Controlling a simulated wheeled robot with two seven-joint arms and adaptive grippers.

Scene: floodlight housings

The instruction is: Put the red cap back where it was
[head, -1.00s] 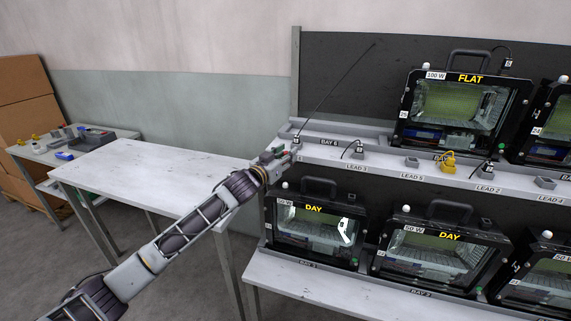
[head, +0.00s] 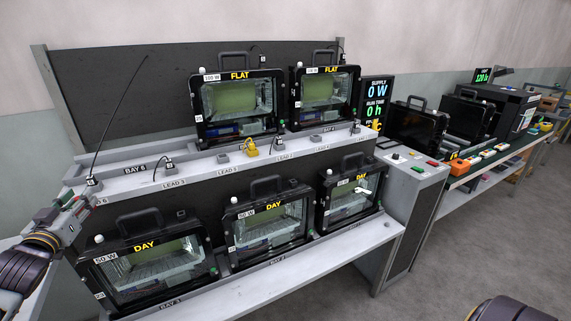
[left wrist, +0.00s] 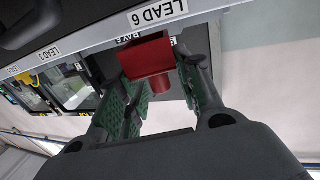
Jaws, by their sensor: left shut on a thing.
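My left gripper (head: 76,208) is at the left end of the rack's upper shelf, beside the partly hidden label ending in 6. In the left wrist view the red cap (left wrist: 147,57) is a square-edged red piece with a short round stub, between the green-padded fingers of my left gripper (left wrist: 155,88). The gripper is shut on it. The cap is close to the shelf edge with the LEAD 6 label (left wrist: 158,14); whether it touches the shelf cannot be told. My right gripper is not in view.
Floodlight housings stand on the upper shelf (head: 240,108) and lower shelf (head: 150,265). A yellow plug (head: 251,148), grey sockets and black leads line the upper ledge. A thin lead rises near my left gripper. A control cabinet (head: 412,180) stands at the right end.

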